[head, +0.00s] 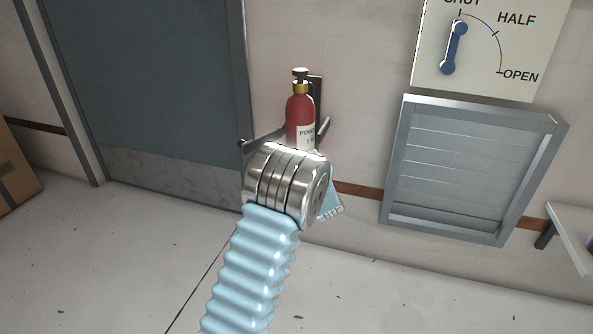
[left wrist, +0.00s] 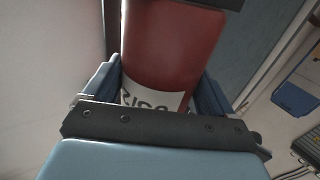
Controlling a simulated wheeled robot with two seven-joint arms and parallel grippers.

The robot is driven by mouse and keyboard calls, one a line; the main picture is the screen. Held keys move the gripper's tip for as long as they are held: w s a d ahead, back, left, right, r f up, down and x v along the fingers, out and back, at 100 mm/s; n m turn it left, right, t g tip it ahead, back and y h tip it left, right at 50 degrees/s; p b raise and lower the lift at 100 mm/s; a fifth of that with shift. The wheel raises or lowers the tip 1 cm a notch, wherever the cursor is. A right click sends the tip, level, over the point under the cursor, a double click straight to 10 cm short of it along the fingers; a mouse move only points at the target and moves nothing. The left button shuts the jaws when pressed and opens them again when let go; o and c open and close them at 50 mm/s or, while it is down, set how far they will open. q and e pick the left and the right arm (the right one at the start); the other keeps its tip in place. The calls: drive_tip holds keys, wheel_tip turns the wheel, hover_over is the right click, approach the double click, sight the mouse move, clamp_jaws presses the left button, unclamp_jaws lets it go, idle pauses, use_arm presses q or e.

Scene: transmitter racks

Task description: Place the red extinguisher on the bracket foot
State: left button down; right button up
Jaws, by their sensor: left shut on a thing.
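The red extinguisher (head: 299,112), with a brass collar, a dark top and a white label, stands roughly upright by the wall in the head view. Its red body (left wrist: 172,45) fills the middle of the left wrist view, with the label upside down. My left gripper (left wrist: 160,88) is shut on the body, one finger on each side. In the head view my wrist hides the extinguisher's lower end. A dark bracket back plate (head: 317,92) shows behind the extinguisher. The bracket foot is hidden in the head view, so I cannot tell whether the extinguisher touches it.
A grey-blue door (head: 160,80) is left of the extinguisher. A louvred grey panel (head: 470,165) and a SHUT/HALF/OPEN sign (head: 490,50) are on the wall to the right. A shelf (head: 572,235) juts out at far right. A cardboard box (head: 15,170) stands far left.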

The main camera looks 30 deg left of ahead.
use_arm(q)
drive_tip(key=shift+w+a+r, duration=0.1)
drive_tip(key=shift+w+a, duration=0.1)
drive_tip(key=shift+w, duration=0.55)
drive_tip(key=shift+w+a, duration=0.15)
drive_tip(key=shift+w, duration=0.55)
drive_tip(key=shift+w+a+r, duration=0.1)
drive_tip(key=shift+w+a, duration=0.1)
drive_tip(key=shift+w, duration=0.55)
drive_tip(key=shift+f+b, duration=0.5)
drive_tip(key=shift+f, duration=0.15)
